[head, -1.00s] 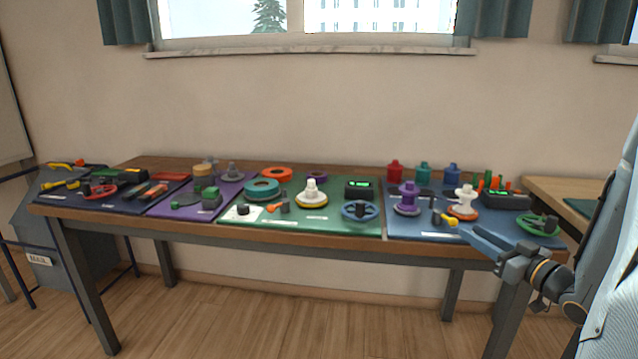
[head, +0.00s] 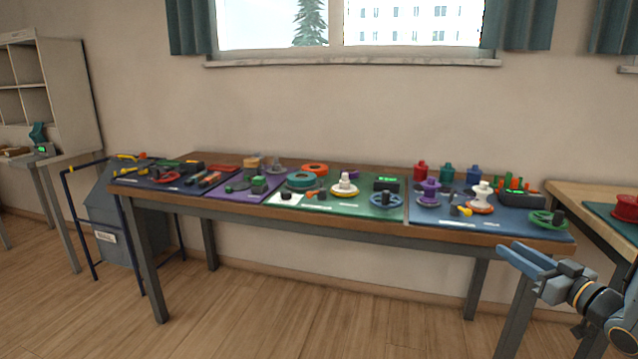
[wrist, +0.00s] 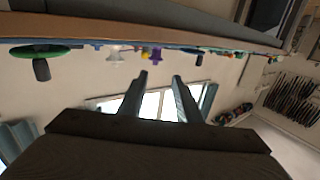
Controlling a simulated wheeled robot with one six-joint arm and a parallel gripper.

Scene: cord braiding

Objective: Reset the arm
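My gripper (head: 509,250) is at the right of the head view, in front of the right end of the workbench (head: 330,228) and apart from it. In the wrist view its two fingers (wrist: 160,76) stand apart with nothing between them, so it is open and empty. The wrist view looks tilted or upside down, with the bench edge along the top and the window between and behind the fingers.
The bench carries blue, purple and green mats with spools, a green handwheel (head: 548,219) and a white spool (head: 481,196). A second table (head: 590,195) stands at the right. A grey bin (head: 112,215) stands at the left. The floor in front is clear.

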